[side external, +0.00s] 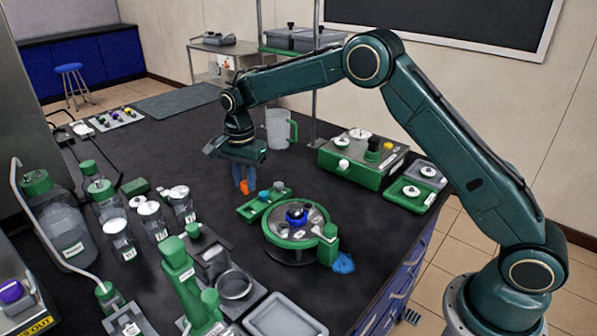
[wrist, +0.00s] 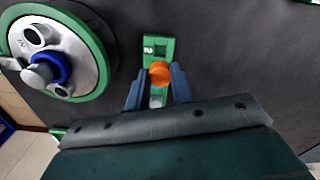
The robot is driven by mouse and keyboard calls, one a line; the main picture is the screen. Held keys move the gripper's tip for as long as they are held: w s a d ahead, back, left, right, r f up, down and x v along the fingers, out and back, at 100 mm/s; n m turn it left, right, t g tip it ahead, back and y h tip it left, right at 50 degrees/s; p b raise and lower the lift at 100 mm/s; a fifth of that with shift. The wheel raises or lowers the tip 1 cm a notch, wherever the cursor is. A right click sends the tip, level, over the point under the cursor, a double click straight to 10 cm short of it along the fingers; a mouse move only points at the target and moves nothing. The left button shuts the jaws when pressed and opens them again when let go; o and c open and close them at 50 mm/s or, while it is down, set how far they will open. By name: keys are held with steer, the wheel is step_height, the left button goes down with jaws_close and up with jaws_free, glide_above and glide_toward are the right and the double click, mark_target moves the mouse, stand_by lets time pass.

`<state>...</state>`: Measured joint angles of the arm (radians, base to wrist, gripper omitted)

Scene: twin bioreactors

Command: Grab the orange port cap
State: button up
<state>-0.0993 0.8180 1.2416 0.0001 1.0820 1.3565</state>
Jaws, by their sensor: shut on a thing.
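The orange port cap (side external: 245,187) is between the blue fingertips of my gripper (side external: 243,178), at the left end of a small green holder (side external: 250,211). In the wrist view the orange cap (wrist: 160,73) sits between both fingers of my gripper (wrist: 157,82), which is shut on it. The green holder (wrist: 158,43) shows behind it, with a dark square slot and a white label. Whether the cap is clear of the holder is hard to tell. A grey cap (side external: 278,187) stands at the holder's right end, with another small cap between.
A round green-rimmed bioreactor plate (side external: 293,243) with a blue-collared port stands just right of the holder. Bottles (side external: 118,237) crowd the left. A clear jug (side external: 279,130) stands behind my gripper, and a green console (side external: 362,160) is to the right.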

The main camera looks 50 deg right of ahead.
mark_target(245, 183)
step_height(245, 183, up, 13)
steer(key=shift+r, duration=0.2)
stand_by(0.7)
